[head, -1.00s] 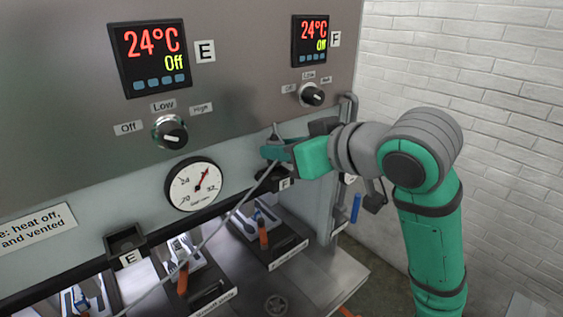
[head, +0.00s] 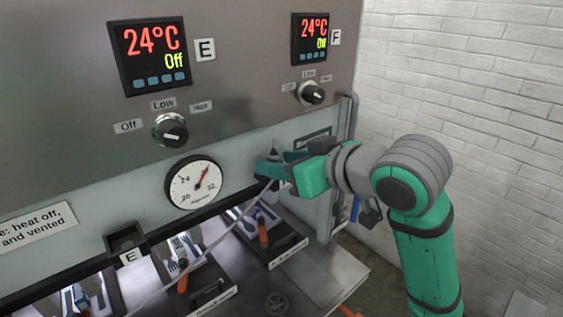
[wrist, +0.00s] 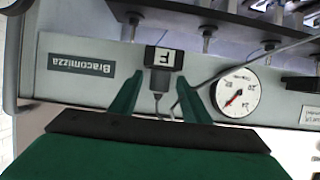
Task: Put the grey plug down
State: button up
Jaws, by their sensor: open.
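The grey plug (wrist: 160,82) shows in the wrist view between my two green fingers, against the black holder (wrist: 163,58) labelled F. It appears to sit in or at the mouth of that holder; how deep, I cannot tell. In the head view a grey tip of the plug (head: 274,154) shows above the fingers. My gripper (wrist: 160,97) is open, with one finger on each side of the plug and a gap to each. In the head view my gripper (head: 268,171) hides the holder F. A grey cable (wrist: 235,68) runs off from the plug.
The panel carries a pressure gauge (head: 194,186), knobs and two displays reading 24°C Off. An empty-looking black holder E (head: 126,240) is at lower left. Below stand drawers with orange-handled tools (head: 263,233). A brick wall (head: 480,90) is at right.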

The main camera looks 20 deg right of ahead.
jog(key=shift+r, duration=0.1)
jog(key=shift+r, duration=0.2)
jog(key=v, duration=1.2)
